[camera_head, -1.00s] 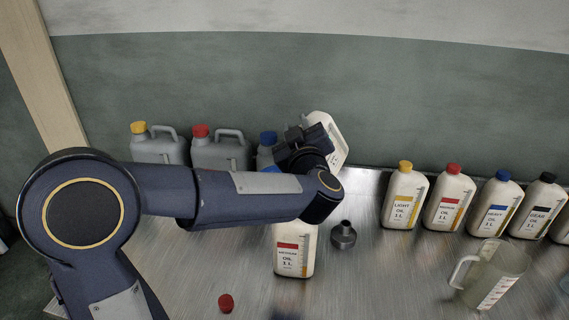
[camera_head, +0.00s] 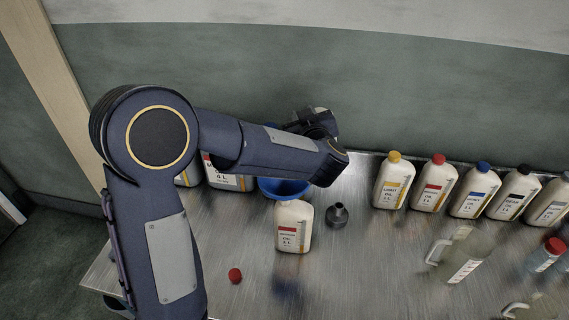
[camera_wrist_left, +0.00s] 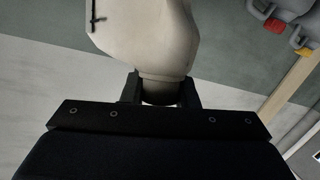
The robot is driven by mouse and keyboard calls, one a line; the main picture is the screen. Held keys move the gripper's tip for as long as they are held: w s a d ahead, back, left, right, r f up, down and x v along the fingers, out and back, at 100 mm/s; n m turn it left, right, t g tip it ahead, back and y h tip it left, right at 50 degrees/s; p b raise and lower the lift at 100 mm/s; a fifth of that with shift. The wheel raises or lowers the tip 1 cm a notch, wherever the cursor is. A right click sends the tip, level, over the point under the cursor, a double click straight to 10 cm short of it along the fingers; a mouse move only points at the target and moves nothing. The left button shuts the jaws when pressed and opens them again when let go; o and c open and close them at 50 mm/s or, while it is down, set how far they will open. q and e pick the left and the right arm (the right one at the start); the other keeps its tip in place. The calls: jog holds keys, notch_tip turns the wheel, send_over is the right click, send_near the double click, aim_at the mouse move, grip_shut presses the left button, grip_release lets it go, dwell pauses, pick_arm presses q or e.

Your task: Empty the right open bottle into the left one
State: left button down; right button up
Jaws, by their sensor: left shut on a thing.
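My left arm comes in from the left, and its gripper (camera_head: 312,124) is up in front of the wall. In the left wrist view the gripper (camera_wrist_left: 160,92) is shut on the narrow end of a cream bottle (camera_wrist_left: 150,42). In the head view only a pale sliver of the held bottle (camera_head: 320,111) shows past the gripper. A cream bottle with a red-banded label (camera_head: 293,228) stands upright on the metal table, below and apart from the gripper; its mouth is too small to read. A red cap (camera_head: 235,275) lies to its left. My right gripper is out of view.
Capped oil bottles (camera_head: 433,187) line the back right. A clear jug (camera_head: 463,256) stands at right. My arm partly hides the jerrycans (camera_head: 229,180).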

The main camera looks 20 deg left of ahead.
pick_arm(q)
jog(key=shift+w+r+g, duration=0.15)
jog(key=shift+w+g, duration=0.15)
jog(key=shift+w+d+r+m+g, duration=0.2)
jog(key=shift+w+m+g, duration=0.2)
jog(key=shift+w+m, duration=0.15)
jog(key=shift+w+d+f+m+g+h, duration=0.1)
jog(key=shift+w+d+m+g+h, duration=0.05)
jog(key=shift+w+m+g, duration=0.25)
jog(key=shift+w+d+f+m+g+h, duration=0.15)
jog(key=shift+w+m+g, duration=0.1)
jog(key=shift+w+g, duration=0.15)
dwell(0.6)
